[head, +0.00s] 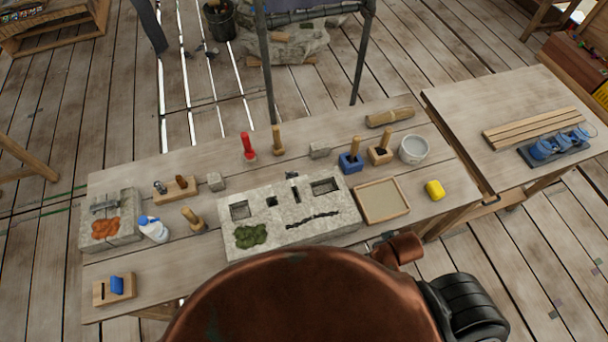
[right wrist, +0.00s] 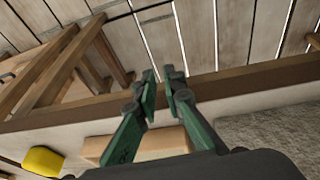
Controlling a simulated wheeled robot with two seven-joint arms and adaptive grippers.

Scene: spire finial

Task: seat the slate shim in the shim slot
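The pale stone block (head: 290,222) lies on the middle of the workbench in the head view. A narrow dark slot (head: 296,194) is cut in its top, between square recesses. A small dark piece (head: 292,175) sits at the block's back edge; it may be the slate shim, but it is too small to tell. My right gripper (right wrist: 160,74) is open and empty in the right wrist view, apart from everything, with the block's grey stone (right wrist: 265,135) to its right. It is not visible in the head view. My left gripper is in neither view.
A shallow wooden tray (head: 382,201), yellow sponge (head: 434,190) and grey bucket (head: 413,149) stand right of the block. Wooden-handled tools (head: 351,160) stand behind it. A bottle (head: 152,229) and mallet (head: 193,220) are left.

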